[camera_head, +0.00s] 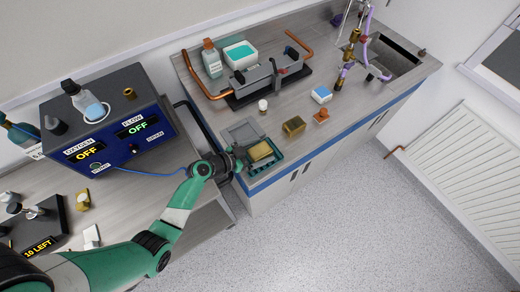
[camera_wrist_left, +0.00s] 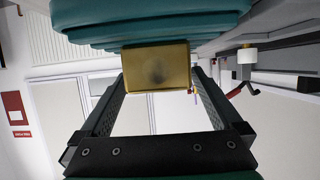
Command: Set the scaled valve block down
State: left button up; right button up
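A gold-brown valve block (camera_head: 260,151) is at the front left corner of the workbench, over a teal tray (camera_head: 268,165). In the left wrist view the block (camera_wrist_left: 156,68) sits between my finger ends, with a dark round mark on its face. My left gripper (camera_head: 247,157) is shut on it. The teal ridged form (camera_wrist_left: 150,18) lies right against the block in that view; I cannot tell whether they touch. A second brass-coloured block (camera_head: 293,126) stands on the bench to the right. My right gripper is not in view.
A grey plate (camera_head: 243,133) lies behind the tray. A small white jar (camera_head: 263,105), an orange piece (camera_head: 321,115) and a blue-topped white box (camera_head: 321,95) stand nearby. A burner rig with copper pipe (camera_head: 205,92) is behind. The blue control box (camera_head: 110,120) stands left.

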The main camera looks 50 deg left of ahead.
pick_arm(q)
jog(key=shift+r, duration=0.2)
jog(key=shift+s+r+p, duration=0.15)
jog(key=shift+s+p, duration=0.15)
jog(key=shift+p, duration=0.05)
jog(key=p+v, duration=0.6)
jog(key=v, duration=0.5)
jog(key=shift+s, duration=0.15)
